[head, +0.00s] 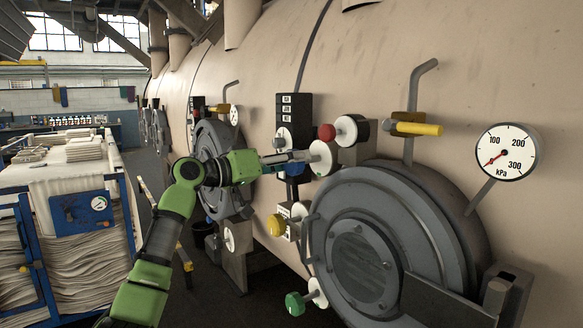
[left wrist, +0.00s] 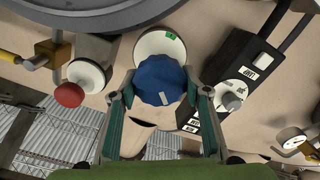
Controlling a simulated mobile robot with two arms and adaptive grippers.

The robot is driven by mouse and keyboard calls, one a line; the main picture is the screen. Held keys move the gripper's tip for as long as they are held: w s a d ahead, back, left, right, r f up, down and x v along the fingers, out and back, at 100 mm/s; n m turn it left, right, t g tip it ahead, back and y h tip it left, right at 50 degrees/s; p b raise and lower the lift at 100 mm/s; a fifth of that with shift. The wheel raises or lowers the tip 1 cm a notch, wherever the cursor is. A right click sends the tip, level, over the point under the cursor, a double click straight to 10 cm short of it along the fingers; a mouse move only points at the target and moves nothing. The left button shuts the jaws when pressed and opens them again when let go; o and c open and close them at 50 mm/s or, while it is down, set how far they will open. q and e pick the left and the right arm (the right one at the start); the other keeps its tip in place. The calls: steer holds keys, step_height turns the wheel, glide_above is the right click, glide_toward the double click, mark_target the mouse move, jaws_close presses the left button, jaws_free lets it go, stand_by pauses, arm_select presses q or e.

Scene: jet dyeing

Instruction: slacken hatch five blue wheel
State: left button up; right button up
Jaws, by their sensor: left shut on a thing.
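The blue wheel (left wrist: 160,80) sits in front of a white round disc with a small green label in the left wrist view. A pale mark shows on the wheel's face. My left gripper (left wrist: 160,92) is shut on the blue wheel, with one finger on each side of its rim. In the head view my left gripper (head: 292,158) reaches in from the left to the blue wheel (head: 295,169), mostly hidden behind it, beside the large round grey hatch (head: 358,262). My right gripper is not in view.
Near the hatch are a red knob (head: 327,132), a yellow-handled lever (head: 417,128), a yellow knob (head: 276,225), a green knob (head: 295,303) and a kPa gauge (head: 506,152). A black switch box (left wrist: 242,78) is close by. A cloth-laden blue cart (head: 133,225) stands left.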

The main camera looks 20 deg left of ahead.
arm_select(q)
steer(key=m, duration=0.2)
steer(key=m+b, duration=0.1)
steer(key=m, duration=0.1)
steer(key=shift+f+m, duration=0.2)
steer(key=shift+m, duration=0.1)
steer(key=shift+d+m+b, duration=0.1)
steer(key=shift+m+b, duration=0.4)
steer(key=shift+m, duration=1.5)
steer(key=o, duration=1.1)
steer(key=shift+r, duration=0.1)
steer(key=shift+s, duration=0.2)
steer(key=v, duration=1.1)
steer(key=shift+s+a, duration=0.2)
steer(key=shift+a, duration=0.2)
